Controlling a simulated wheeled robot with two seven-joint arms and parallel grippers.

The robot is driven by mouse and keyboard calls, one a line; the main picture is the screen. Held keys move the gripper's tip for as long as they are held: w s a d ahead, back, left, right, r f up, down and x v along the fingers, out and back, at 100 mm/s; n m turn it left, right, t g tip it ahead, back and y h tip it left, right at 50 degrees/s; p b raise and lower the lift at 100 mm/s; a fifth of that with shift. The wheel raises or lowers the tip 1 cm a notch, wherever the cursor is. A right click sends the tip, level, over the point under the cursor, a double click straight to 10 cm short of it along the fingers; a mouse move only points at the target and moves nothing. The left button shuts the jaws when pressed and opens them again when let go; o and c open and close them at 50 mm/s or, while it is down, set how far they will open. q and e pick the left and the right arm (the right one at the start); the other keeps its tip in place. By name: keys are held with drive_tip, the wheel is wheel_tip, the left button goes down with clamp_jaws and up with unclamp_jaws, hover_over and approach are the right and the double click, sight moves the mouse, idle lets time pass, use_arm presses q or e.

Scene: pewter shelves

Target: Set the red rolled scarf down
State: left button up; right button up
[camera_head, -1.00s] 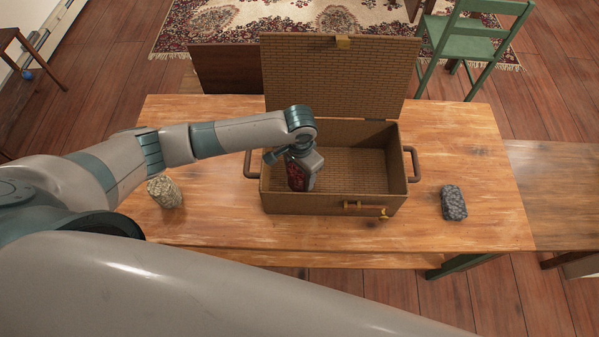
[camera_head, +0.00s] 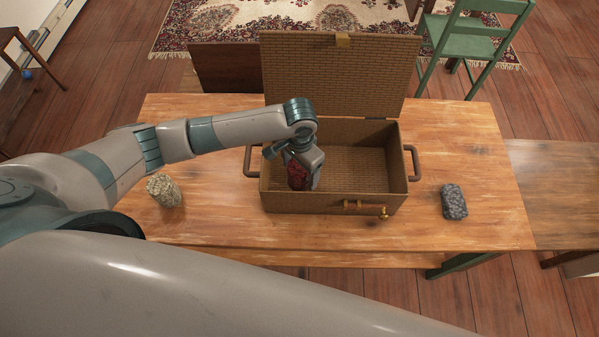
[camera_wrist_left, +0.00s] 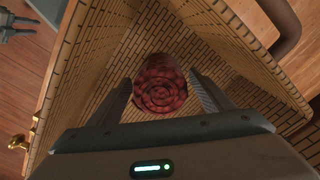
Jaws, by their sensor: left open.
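The red rolled scarf (camera_head: 298,176) is inside the left part of the open wicker case (camera_head: 350,203), partly hidden by my left gripper (camera_head: 303,177). In the left wrist view the scarf (camera_wrist_left: 160,84) shows its spiral end between the two fingers of my left gripper (camera_wrist_left: 165,95). The fingers are open, with a visible gap at the right side; the left finger is close to the scarf. The scarf appears to be at the case floor, though its underside is hidden.
The case's lid (camera_head: 340,75) stands open at the back. A beige rolled item (camera_head: 164,191) lies left of the case and a dark grey one (camera_head: 454,202) right of it, on the wooden table (camera_head: 480,150). The right part of the case is empty.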

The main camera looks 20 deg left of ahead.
use_arm(q)
wheel_tip(320, 180, up, 9)
drive_tip(key=shift+r+b, duration=0.15)
drive_tip(key=shift+b, duration=0.6)
drive_tip(key=shift+r, duration=0.5)
